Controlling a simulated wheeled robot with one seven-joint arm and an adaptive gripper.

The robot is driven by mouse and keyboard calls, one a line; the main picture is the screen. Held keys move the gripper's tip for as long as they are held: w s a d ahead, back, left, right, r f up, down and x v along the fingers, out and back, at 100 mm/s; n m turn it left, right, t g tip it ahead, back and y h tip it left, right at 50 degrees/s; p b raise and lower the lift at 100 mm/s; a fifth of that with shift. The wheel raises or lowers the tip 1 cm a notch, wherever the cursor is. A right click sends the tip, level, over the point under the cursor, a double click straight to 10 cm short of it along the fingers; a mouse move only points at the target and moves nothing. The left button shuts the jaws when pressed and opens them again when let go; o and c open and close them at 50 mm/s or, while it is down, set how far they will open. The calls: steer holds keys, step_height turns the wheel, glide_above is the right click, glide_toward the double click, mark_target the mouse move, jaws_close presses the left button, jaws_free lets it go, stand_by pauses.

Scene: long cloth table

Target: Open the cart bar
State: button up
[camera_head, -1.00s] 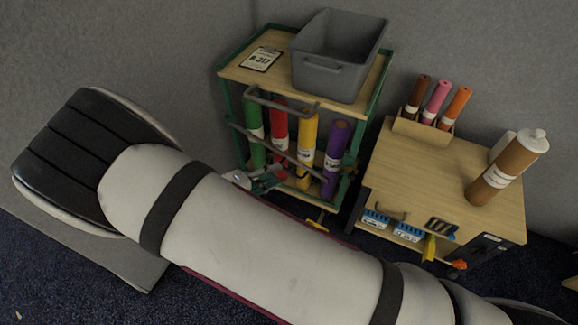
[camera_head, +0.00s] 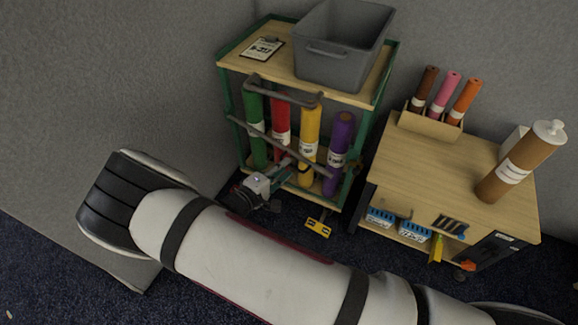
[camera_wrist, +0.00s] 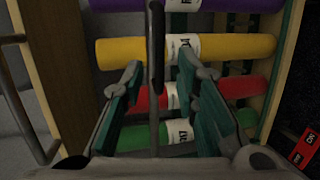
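The cart (camera_head: 225,100) has a green frame and a wooden top, with upright green, red, yellow and purple rolls inside. A thin grey bar (camera_head: 247,128) crosses its front, slanting in the head view. In the wrist view the bar (camera_wrist: 156,45) runs up the middle of the picture, in front of the rolls. My gripper (camera_head: 284,170) is at the cart's front, at the bar. Its teal fingers (camera_wrist: 160,80) are spread apart, one on each side of the bar, with gaps showing on both sides. I cannot tell how deep the bar sits between them.
A grey bin (camera_head: 338,50) and a clipboard (camera_head: 262,48) sit on the cart top. A grey handle (camera_head: 285,94) sticks out above the bar. A second wooden cart (camera_head: 430,165) stands close on the right. A yellow tag (camera_head: 318,229) is low at the cart's front.

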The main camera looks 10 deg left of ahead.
steer(key=shift+b+x, duration=0.3)
steer(key=shift+x, duration=1.35)
jaws_close()
